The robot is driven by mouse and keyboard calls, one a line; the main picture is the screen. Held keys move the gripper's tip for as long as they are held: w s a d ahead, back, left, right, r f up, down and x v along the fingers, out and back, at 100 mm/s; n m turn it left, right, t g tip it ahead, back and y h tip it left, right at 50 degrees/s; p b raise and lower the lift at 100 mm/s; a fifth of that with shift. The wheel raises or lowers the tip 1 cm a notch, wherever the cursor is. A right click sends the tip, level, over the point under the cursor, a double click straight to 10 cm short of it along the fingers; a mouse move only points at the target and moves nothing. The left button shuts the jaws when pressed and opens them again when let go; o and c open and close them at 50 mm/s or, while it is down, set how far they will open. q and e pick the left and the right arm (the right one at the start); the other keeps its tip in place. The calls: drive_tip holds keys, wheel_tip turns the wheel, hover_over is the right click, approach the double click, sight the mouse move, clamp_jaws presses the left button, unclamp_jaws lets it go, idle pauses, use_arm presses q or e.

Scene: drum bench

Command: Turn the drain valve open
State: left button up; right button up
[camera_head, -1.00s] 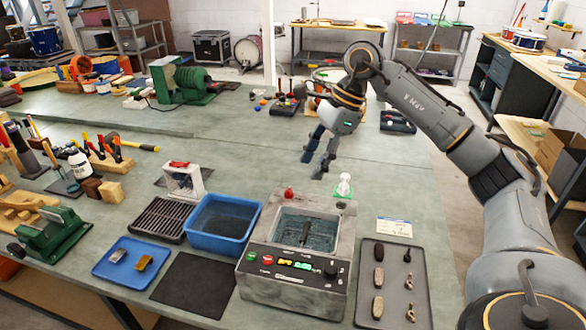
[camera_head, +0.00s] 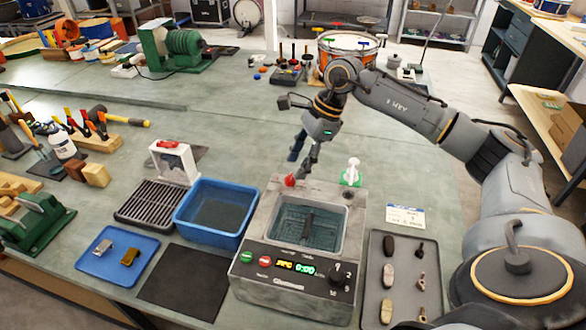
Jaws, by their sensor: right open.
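The grey ultrasonic cleaner (camera_head: 287,291) stands at the front of the bench, with an open tank (camera_head: 309,228) holding liquid and a dark item. A small red knob (camera_head: 290,180), which looks like the drain valve, sits on its back left corner. My right gripper (camera_head: 302,160) is open, fingers pointing down, just behind and above the red knob. One finger appears close to the knob; I cannot tell whether they touch. My left gripper is out of view.
A green-and-white bottle (camera_head: 350,172) stands at the cleaner's back right. A blue bin (camera_head: 214,238) and a black rack (camera_head: 148,205) are on its left. A grey tray (camera_head: 374,285) with several small parts lies on its right. A drum (camera_head: 346,46) stands behind my arm.

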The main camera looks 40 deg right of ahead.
sight(293, 178)
drive_tip(key=x, duration=0.2)
drive_tip(key=shift+a+f, duration=0.15)
drive_tip(key=shift+f, duration=0.1)
drive_tip(key=shift+w+a+f, duration=0.1)
drive_tip(key=shift+a+f, duration=0.05)
drive_tip(key=shift+f, duration=0.45)
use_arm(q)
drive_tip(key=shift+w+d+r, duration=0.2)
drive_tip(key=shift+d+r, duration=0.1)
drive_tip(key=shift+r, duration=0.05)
use_arm(e)
clamp_jaws()
